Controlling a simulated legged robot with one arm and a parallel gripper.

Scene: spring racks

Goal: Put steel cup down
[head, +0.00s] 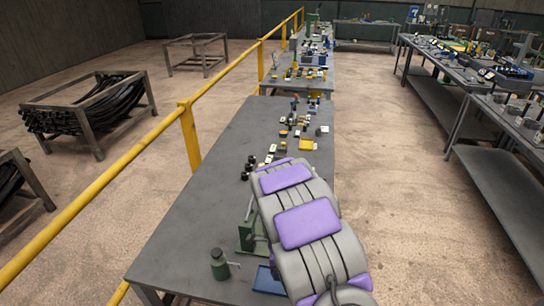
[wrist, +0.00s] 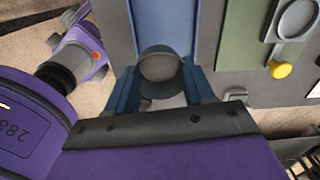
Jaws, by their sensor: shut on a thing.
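The steel cup (wrist: 160,66) is a round grey cup, seen from above in the wrist view. It sits between the two blue fingers of my gripper (wrist: 160,88), which is shut on it. A blue tray-like surface (wrist: 207,30) shows around and beyond the cup. I cannot tell whether the cup touches it. In the head view, my arm hides the cup and the gripper. A blue tray (head: 268,281) partly shows there at the left of my arm, on the grey table.
The long grey table (head: 190,225) holds a green oil can (head: 219,266) and a green press (head: 250,236) near the blue tray. Small parts and a yellow tray (head: 307,145) lie farther back. A yellow railing (head: 110,175) runs along the left. The table's left part is bare.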

